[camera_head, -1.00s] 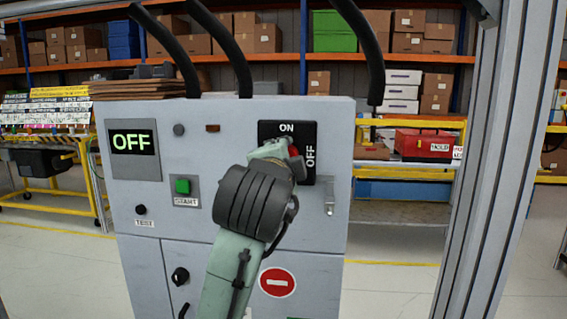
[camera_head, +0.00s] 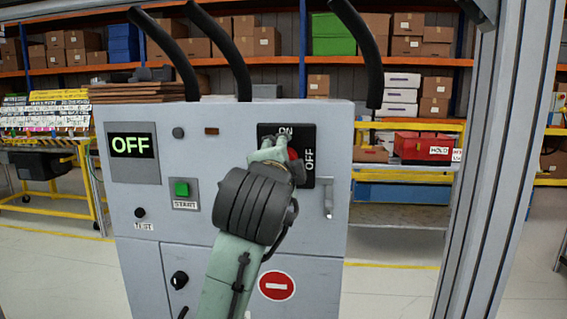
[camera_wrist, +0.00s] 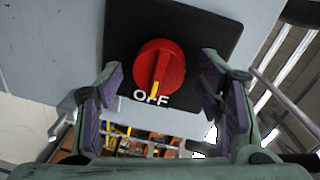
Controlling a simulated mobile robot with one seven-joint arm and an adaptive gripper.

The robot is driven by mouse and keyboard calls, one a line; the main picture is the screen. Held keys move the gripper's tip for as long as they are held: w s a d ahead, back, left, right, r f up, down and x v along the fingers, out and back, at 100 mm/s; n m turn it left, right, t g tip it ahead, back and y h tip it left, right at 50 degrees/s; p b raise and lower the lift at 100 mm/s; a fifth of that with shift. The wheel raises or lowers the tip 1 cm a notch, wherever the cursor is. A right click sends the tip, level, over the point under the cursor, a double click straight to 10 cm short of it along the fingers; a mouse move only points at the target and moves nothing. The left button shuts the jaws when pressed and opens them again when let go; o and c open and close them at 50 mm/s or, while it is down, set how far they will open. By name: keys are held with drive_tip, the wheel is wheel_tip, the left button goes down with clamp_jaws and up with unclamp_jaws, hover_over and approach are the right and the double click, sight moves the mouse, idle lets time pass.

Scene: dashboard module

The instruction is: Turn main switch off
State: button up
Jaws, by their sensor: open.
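The main switch is a red rotary knob (camera_wrist: 158,62) on a black plate (camera_wrist: 210,30) in the wrist view. Its yellow mark points at the OFF label. In the head view the plate (camera_head: 309,132) shows ON at the top and OFF at the right side. Only a bit of the red knob (camera_head: 293,155) shows there, behind my gripper (camera_head: 276,143). My gripper (camera_wrist: 163,84) is open in the wrist view, with one finger on each side of the knob and visible gaps between. The display (camera_head: 132,145) on the cabinet reads OFF in green.
The grey cabinet (camera_head: 225,135) also carries a green START button (camera_head: 182,189), a TEST button (camera_head: 140,213), a black knob (camera_head: 179,280) and a metal latch (camera_head: 328,198). A metal post (camera_head: 497,160) stands to the right. Black cables hang above the cabinet.

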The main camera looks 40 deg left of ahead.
drive_tip(key=v, duration=1.2)
drive_tip(key=shift+a, duration=0.1)
